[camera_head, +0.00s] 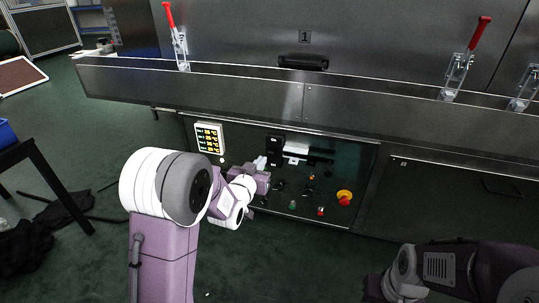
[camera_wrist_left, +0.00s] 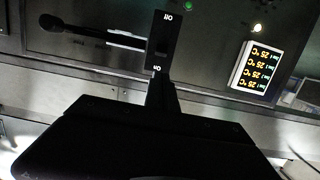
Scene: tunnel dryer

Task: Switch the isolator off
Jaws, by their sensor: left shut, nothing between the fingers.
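The isolator shows as a black upright plate (camera_head: 274,148) on the dark control panel under the dryer. In the left wrist view, which is upside down, its plate (camera_wrist_left: 164,38) carries an OFF mark at the picture's top and an ON mark at its bottom. My left gripper (camera_head: 262,162) is shut and empty, just left of the plate in the head view. In the left wrist view the gripper's narrow tip (camera_wrist_left: 160,88) overlaps the plate's ON end; contact cannot be told. The switch's lever position is unclear. My right gripper (camera_head: 375,287) is dark at the bottom right, its fingers unclear.
Beside the plate are a pale bar (camera_head: 297,148) and a black handle. A lit temperature display (camera_head: 209,138) is left of it. A red emergency button on yellow (camera_head: 344,197) and several small buttons sit lower right. A steel ledge (camera_head: 300,98) overhangs the panel.

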